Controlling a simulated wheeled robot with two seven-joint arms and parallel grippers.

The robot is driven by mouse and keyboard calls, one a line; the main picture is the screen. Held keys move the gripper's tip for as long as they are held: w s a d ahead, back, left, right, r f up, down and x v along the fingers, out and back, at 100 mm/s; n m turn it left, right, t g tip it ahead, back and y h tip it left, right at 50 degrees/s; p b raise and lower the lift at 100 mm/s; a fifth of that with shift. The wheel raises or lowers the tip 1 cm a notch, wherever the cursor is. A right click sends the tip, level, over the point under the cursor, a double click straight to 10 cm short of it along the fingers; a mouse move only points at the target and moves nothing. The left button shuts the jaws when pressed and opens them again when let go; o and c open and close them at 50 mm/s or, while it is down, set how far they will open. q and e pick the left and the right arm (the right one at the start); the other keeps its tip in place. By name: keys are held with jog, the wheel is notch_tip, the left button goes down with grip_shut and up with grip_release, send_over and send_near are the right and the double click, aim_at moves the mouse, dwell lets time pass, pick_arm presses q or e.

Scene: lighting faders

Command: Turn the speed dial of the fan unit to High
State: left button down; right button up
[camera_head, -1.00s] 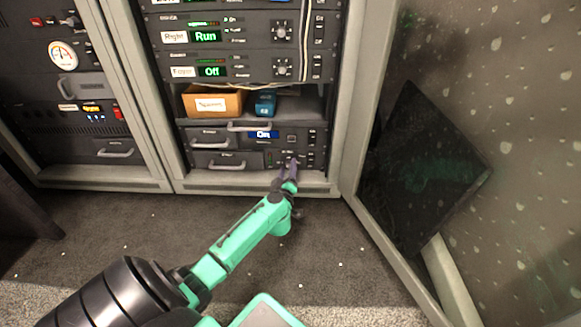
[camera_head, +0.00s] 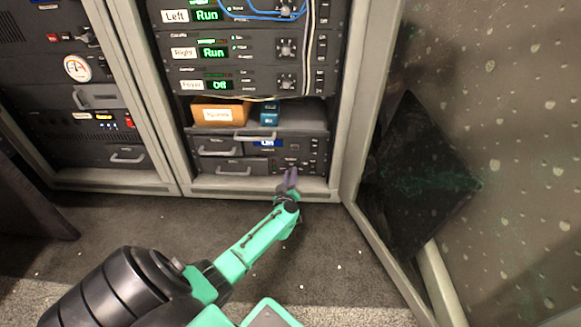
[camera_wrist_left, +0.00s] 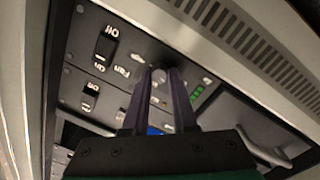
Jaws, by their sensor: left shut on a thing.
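The fan unit's black panel (camera_head: 312,168) sits low at the right in the open rack in the head view. It also fills the left wrist view (camera_wrist_left: 135,45), upside down, with the word "Fan". The speed dial (camera_wrist_left: 158,76) is a small grey knob between the fingertips there. My left gripper (camera_head: 291,173) reaches the panel from the front, and its two dark fingers (camera_wrist_left: 160,82) are shut on the dial from both sides. The fingers hide part of the dial and its markings, so I cannot tell its setting. My right gripper is not in view.
Rocker switches (camera_wrist_left: 105,45) and green lights (camera_wrist_left: 197,93) flank the dial. A drawer with a handle (camera_wrist_left: 255,140) is beside it. Above are a cardboard box (camera_head: 217,114) and a blue object (camera_head: 269,115). The open rack door (camera_head: 470,120) stands at the right.

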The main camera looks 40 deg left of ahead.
pick_arm(q)
jog(key=m+p, duration=0.2)
jog(key=shift+r+m, duration=0.3)
jog(key=m+p, duration=0.2)
jog(key=m, duration=0.1)
jog(key=shift+f+g+p, duration=0.1)
jog(key=shift+g+p, duration=0.2)
jog(key=m, duration=0.3)
jog(key=shift+d+f+m+p, duration=0.1)
jog(key=shift+m+p, duration=0.3)
jog(key=m, duration=0.3)
jog(key=shift+w+y, duration=0.1)
jog(key=shift+y, duration=0.2)
jog(key=m, duration=0.2)
jog(key=m+g, duration=0.1)
jog(key=m, duration=0.2)
jog(key=shift+d+f+y, duration=0.15)
jog(key=shift+y, duration=0.15)
jog(key=m+b, duration=0.1)
jog(key=m, duration=0.3)
jog(key=shift+m, duration=0.3)
jog(key=m+b, duration=0.1)
jog(key=m, duration=0.4)
jog(key=shift+f+y, duration=0.15)
jog(key=shift+y, duration=0.25)
jog(key=shift+m+b, duration=0.45)
jog(key=shift+m, duration=2.15)
